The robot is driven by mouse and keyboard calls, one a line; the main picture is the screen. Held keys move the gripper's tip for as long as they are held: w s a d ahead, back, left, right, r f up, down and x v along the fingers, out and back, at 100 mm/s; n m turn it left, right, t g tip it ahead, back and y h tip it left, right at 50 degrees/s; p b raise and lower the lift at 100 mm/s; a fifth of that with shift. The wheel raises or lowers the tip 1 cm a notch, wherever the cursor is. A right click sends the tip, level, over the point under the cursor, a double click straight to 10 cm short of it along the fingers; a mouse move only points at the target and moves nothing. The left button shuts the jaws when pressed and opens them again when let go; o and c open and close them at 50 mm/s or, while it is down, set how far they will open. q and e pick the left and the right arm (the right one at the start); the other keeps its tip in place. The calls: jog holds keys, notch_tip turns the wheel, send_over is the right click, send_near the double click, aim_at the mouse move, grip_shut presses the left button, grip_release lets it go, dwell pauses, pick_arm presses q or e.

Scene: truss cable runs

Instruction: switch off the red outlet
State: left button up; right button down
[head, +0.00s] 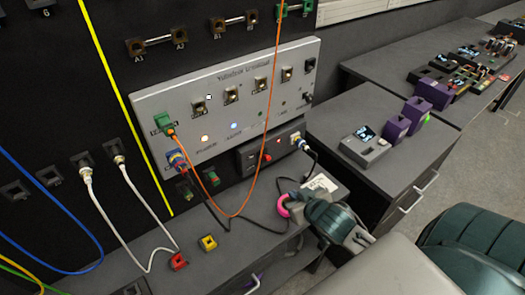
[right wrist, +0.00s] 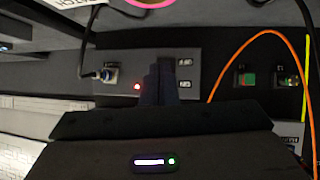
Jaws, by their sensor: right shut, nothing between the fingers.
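A dark outlet box (head: 250,158) sits under the grey panel, with a small glowing red light (head: 267,157) on its front. In the right wrist view, which is upside down, the red light (right wrist: 137,87) glows just left of my fingers. Two small white-marked parts (right wrist: 184,73) show right of the fingers. A plug with a black cable (head: 297,141) is in the right end of the box. My right gripper (head: 288,194) is shut and empty in front of the box; its closed fingers (right wrist: 164,68) hide part of the front. Contact cannot be told. My left gripper is not in view.
A pink ring (head: 283,206) lies by my right gripper, near a white label (head: 320,183). An orange cable (head: 246,200) hangs before the panel (head: 225,85). A red connector (head: 178,262) and a yellow one (head: 208,243) lie on the desk. Purple devices stand at right.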

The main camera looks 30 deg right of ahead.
jog(key=w+d+r+n+t+y, duration=0.1)
jog(key=w+d+r+t+y, duration=0.1)
jog(key=w+r, duration=0.5)
jog(key=w+t+y, duration=0.1)
jog(key=t, duration=0.1)
jog(key=shift+d+r+t, duration=0.15)
jog(key=shift+d+t, duration=0.05)
jog(key=shift+t, duration=0.1)
